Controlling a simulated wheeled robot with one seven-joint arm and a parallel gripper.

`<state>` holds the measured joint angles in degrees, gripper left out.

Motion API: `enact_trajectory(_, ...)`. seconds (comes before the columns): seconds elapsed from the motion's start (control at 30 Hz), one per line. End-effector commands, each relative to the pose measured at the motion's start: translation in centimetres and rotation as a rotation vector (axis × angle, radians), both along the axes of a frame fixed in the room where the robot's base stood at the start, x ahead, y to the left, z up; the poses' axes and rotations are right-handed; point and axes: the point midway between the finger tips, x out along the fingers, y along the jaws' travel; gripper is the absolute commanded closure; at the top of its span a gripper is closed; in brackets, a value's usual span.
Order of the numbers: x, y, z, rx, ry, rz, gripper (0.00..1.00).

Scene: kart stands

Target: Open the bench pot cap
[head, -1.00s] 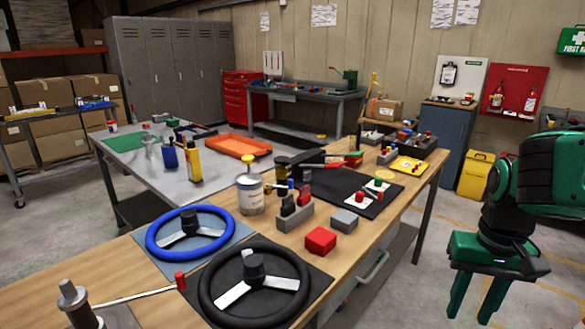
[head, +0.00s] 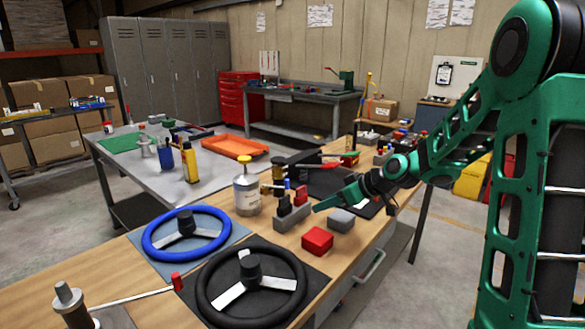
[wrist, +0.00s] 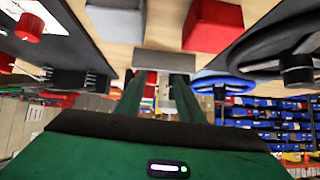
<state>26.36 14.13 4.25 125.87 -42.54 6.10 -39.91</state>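The bench pot (head: 247,197) is a grey metal can with a pale label. It stands upright on the wooden bench, left of the tool holder. Its yellow cap (head: 244,163) sits on top of a narrow neck. My gripper (head: 318,207) reaches in from the right, over the bench near the grey block, to the right of the pot and apart from it. In the wrist view its two green fingers (wrist: 155,92) stand apart with nothing clearly held between them. I cannot make out the pot in the wrist view.
A grey holder with upright tools (head: 292,215) stands between pot and gripper. A red box (head: 317,240) and a grey block (head: 341,220) lie close by. A blue steering wheel (head: 187,234) and a black one (head: 250,290) lie at the front left.

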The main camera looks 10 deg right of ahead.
Motion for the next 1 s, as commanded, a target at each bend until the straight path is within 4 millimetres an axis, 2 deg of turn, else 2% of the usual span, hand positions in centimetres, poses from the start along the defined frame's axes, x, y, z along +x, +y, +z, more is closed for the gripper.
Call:
enact_trajectory(0.03,2.0,0.7,0.0,0.043,-0.062,0.027,0.66)
enact_trajectory(0.1,4.4,1.5,0.9,0.098,-0.166,0.057,0.66)
enact_trajectory(0.2,7.2,2.1,2.1,0.176,-0.296,0.072,0.66)
enact_trajectory(0.4,11.1,1.1,3.3,0.293,-0.468,0.035,0.66)
enact_trajectory(0.53,12.5,0.0,3.4,0.340,-0.531,-0.002,0.66)
enact_trajectory(0.7,13.4,-0.8,3.5,0.365,-0.568,-0.024,0.66)
enact_trajectory(0.87,14.6,-0.1,3.6,0.366,-0.573,-0.025,0.66)
enact_trajectory(1.0,16.4,1.5,3.5,0.367,-0.572,-0.022,0.66)
